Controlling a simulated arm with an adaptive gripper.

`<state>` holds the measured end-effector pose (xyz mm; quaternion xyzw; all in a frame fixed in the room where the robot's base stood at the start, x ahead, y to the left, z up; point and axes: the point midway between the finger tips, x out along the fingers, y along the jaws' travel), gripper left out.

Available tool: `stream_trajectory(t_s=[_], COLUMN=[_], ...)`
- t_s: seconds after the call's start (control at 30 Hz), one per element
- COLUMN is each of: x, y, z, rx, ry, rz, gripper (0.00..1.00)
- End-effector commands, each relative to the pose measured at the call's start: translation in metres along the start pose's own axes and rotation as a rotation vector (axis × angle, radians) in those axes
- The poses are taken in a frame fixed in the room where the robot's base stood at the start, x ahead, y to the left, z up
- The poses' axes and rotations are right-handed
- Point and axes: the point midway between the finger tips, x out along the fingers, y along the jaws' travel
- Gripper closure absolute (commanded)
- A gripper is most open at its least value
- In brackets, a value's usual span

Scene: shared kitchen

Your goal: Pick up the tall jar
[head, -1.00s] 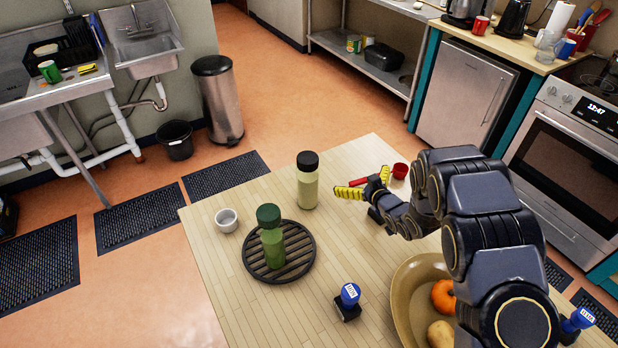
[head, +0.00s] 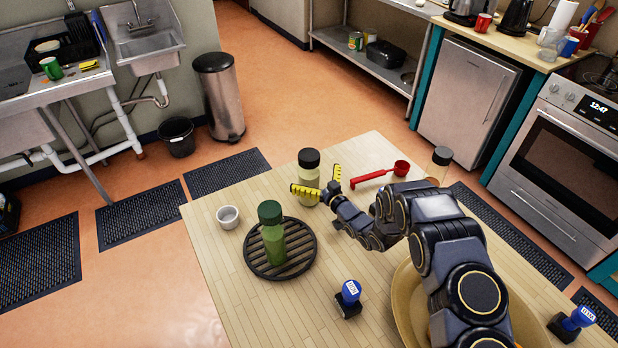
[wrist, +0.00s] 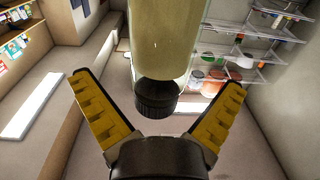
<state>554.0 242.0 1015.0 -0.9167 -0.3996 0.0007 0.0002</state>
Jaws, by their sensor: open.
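The tall jar (head: 309,172) has a black lid and pale yellowish contents. It stands upright near the table's far left side in the head view. My gripper (head: 314,181) is open, its yellow-padded fingers on either side of the jar's front. One finger crosses in front of the jar's lower body in that view. In the wrist view the jar (wrist: 160,45) appears upside down, its black lid between and beyond the spread fingers. I cannot tell whether a finger touches it.
A green bottle (head: 271,228) stands on a round black trivet (head: 252,262), left of my arm. A white cup (head: 228,217) is nearby. A red scoop (head: 375,178) lies right of the gripper. Another dark-lidded jar (head: 440,160) is behind my arm. A blue stamp (head: 349,293) stands in front.

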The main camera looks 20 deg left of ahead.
Motion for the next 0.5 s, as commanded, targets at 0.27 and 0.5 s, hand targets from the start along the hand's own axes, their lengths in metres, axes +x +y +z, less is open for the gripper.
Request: stream_trajectory(t_s=[0.27, 0.5], x=[0.024, 0.024], y=[0.0, 0.0], z=[0.0, 0.0], rx=[0.001, 0.0], ry=[0.0, 0.0], rz=[0.001, 0.0], gripper=[0.01, 0.35])
